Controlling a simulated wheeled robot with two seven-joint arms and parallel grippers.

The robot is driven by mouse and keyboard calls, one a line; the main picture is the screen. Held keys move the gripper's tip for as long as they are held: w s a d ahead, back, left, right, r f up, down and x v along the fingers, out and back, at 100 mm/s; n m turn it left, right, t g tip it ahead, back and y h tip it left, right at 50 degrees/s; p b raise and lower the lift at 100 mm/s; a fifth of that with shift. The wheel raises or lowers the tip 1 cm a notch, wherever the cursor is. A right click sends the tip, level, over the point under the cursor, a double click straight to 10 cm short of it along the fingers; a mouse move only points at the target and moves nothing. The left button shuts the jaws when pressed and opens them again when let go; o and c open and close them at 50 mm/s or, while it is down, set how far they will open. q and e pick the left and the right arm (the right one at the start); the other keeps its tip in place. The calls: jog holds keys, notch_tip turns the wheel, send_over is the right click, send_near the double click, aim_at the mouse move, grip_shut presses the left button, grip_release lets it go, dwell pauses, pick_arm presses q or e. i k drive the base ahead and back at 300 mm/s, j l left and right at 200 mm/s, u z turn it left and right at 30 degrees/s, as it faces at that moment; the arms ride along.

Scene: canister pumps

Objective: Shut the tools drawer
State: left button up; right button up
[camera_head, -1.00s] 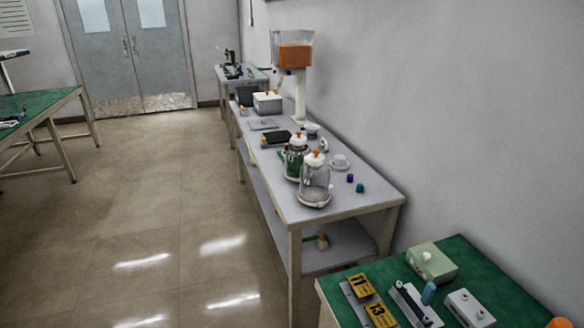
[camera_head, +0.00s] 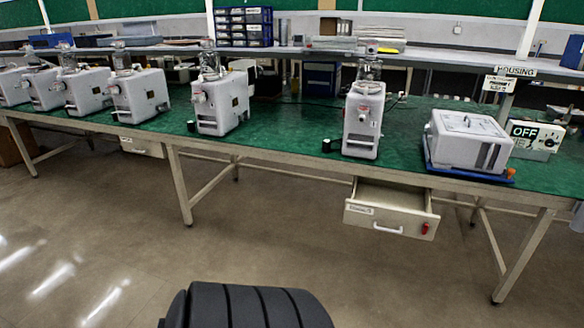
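A cream drawer (camera_head: 388,222) under the green-topped bench is pulled out, right of centre in the head view. Its front has a small label too small to read, a white handle, and a red item at its right end. The inside shows a little above the front and looks pale; I cannot make out contents. A second cream drawer (camera_head: 142,146) with a label hangs under the bench at the left and looks shut. Neither of my grippers is in view.
The long green bench (camera_head: 280,140) carries several grey pump units, a white boxy housing (camera_head: 468,140) on a blue tray, and an "OFF" sign (camera_head: 524,131). Slanted legs (camera_head: 180,188) stand below its front edge. The floor (camera_head: 120,240) in front is clear.

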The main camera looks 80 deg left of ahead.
aim_at(390, 201)
jog(key=u, duration=1.8)
